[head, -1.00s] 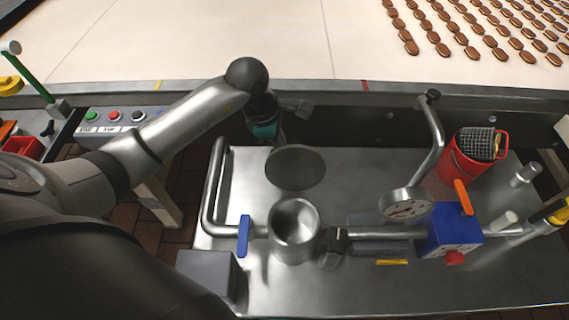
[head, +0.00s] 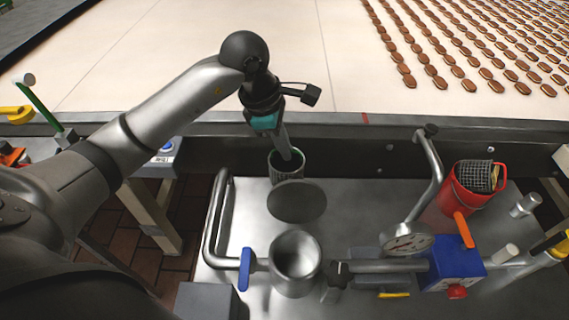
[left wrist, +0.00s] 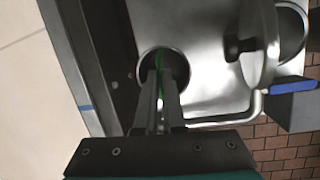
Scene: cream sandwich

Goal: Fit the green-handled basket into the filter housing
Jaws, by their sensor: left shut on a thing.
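The green-handled basket (head: 287,168) is a small round mesh cup with a green rim, behind the raised lid in the head view. My left gripper (head: 285,153) points down into its mouth. In the left wrist view the fingers (left wrist: 159,82) are shut on its green handle (left wrist: 158,62), inside the round basket rim (left wrist: 184,62). The filter housing (head: 296,262) is an open steel cylinder, nearer the viewer than the basket. Its round lid (head: 296,201) stands raised behind its mouth; it also shows in the left wrist view (left wrist: 262,42). The basket is apart from the housing. My right gripper is out of view.
A steel pipe (head: 212,215) and blue lever (head: 246,268) flank the housing on the left. A gauge (head: 407,243), blue box (head: 455,268) and red bucket (head: 460,200) holding a dark mesh basket stand on the right. The conveyor edge (head: 420,123) runs behind.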

